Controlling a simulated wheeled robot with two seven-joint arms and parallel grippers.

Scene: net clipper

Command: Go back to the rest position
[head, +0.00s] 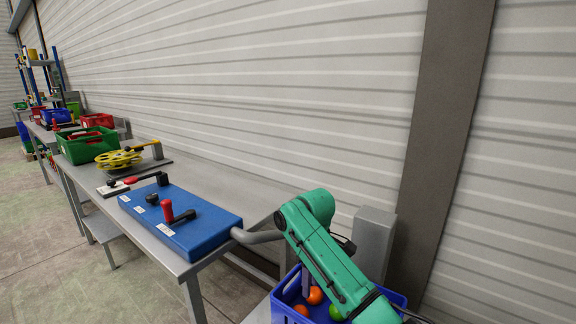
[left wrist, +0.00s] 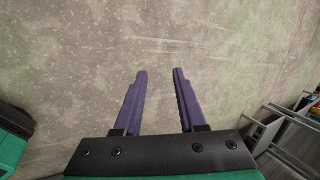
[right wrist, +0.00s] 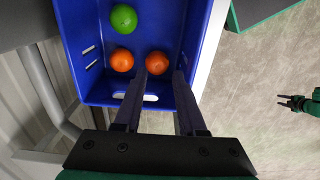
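My right gripper (right wrist: 164,72) is open above a blue crate (right wrist: 78,35), its purple fingers apart and pointing at the crate's inside. One orange fruit (right wrist: 157,63) shows just past the fingertips, seemingly lying in the crate and not gripped. In the head view the right arm comes down over the crate (head: 275,306); its fingers are mostly hidden. My left gripper (left wrist: 159,72) is open and empty, over bare floor. A dark gripper on a green arm, seemingly my left one, shows at the right edge of the right wrist view (right wrist: 292,103).
The crate also holds another orange fruit (right wrist: 122,60) and a green fruit (right wrist: 124,18). A long grey table (head: 262,192) carries a blue box with handles (head: 205,226), a yellow wheel device (head: 119,159) and a green crate (head: 72,155). A corrugated wall (head: 240,80) stands behind. Floor (head: 40,250) at left is clear.

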